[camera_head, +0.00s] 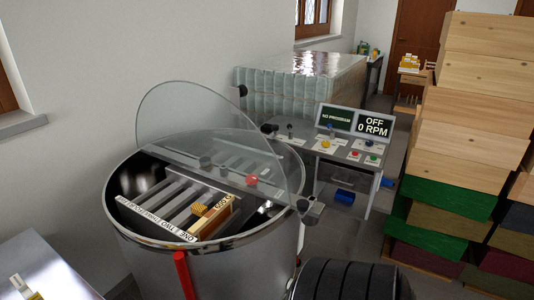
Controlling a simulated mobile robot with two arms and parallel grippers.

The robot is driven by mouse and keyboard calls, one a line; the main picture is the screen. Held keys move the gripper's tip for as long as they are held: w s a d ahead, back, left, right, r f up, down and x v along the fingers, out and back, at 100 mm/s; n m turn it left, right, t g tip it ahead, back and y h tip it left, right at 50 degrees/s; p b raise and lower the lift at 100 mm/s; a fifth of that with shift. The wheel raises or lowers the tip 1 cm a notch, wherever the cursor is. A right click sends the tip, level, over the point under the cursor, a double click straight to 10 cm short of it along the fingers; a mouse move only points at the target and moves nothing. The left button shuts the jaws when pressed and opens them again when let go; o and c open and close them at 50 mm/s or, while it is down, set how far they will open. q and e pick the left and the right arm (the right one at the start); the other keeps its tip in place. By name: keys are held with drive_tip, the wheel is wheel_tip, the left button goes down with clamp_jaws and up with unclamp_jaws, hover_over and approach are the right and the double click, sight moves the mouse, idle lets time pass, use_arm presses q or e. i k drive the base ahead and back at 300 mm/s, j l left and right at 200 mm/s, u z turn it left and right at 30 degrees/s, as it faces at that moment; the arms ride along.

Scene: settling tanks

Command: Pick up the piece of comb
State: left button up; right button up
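A small golden piece of comb (200,210) lies inside the round metal drum (140,247), against a wooden frame (216,218) in the drum's front part. I cannot tell whether it is resting on the frame or on the bars beside it. A clear lid (215,125) stands raised over the back of the drum, leaving the front half uncovered. Neither of my grippers is in view.
A labelled bar (155,222) and several metal bars cross the drum's opening. A red post (184,275) stands at its front. A control desk (345,147) reads "OFF 0 RPM". Stacked wooden boxes (470,115) fill the right. A metal table (50,265) is at lower left.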

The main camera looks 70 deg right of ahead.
sight(198, 209)
drive_tip(key=z, duration=1.55)
drive_tip(key=k+u, duration=0.1)
drive_tip(key=u, duration=0.3)
drive_tip(key=k+u, duration=0.15)
drive_tip(key=u, duration=0.25)
drive_tip(key=k+u, duration=0.15)
drive_tip(key=u, duration=0.25)
